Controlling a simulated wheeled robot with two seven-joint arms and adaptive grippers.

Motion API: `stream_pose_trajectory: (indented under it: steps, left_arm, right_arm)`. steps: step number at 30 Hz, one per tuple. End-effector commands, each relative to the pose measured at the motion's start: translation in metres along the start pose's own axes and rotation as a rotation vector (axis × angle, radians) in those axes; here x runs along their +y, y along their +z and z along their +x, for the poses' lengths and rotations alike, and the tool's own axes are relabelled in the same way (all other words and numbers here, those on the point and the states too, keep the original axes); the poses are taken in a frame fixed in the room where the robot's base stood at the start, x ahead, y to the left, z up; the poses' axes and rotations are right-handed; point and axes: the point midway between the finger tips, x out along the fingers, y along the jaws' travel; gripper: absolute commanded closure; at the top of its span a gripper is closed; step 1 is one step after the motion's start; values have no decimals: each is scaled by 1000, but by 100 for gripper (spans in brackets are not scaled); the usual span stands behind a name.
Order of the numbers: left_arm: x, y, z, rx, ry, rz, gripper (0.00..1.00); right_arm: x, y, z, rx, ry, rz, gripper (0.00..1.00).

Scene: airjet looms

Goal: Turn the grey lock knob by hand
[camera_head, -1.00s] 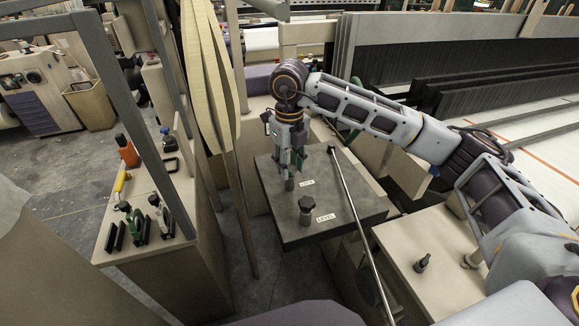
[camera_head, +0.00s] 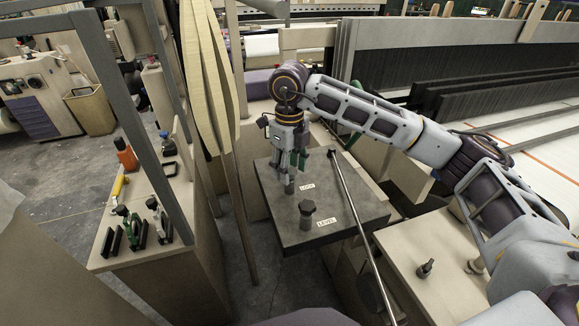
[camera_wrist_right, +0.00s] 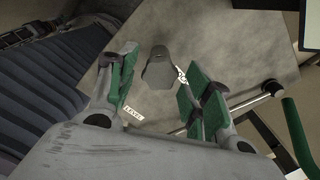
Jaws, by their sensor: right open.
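The grey lock knob (camera_head: 290,187) stands on a dark plate (camera_head: 271,212) beside the LOCK label. My right gripper (camera_head: 288,170) points down just above it, with its upper part partly hidden behind the fingers. In the right wrist view the lock knob (camera_wrist_right: 158,68) shows between and beyond the two green-padded fingers of the open right gripper (camera_wrist_right: 160,95), with a gap on both sides. I cannot tell whether the fingertips reach down beside it. My left gripper is not in view.
A second, dark knob (camera_head: 307,213) stands on the plate near the LEVEL label (camera_head: 327,222). A thin metal rod (camera_head: 358,222) runs past the plate's right side. A bench with tools (camera_head: 155,255) stands at the left, with wooden slats (camera_head: 212,80) between.

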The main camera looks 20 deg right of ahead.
Motion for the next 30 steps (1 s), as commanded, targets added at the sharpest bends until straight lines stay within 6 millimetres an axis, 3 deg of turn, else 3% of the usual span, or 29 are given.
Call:
stream_pose_trajectory:
  steps: [18,30]
  left_arm:
    - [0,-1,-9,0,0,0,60]
    - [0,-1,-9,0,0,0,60]
  right_arm:
    - [0,0,-20,0,0,0,50]
    - [0,0,-20,0,0,6,50]
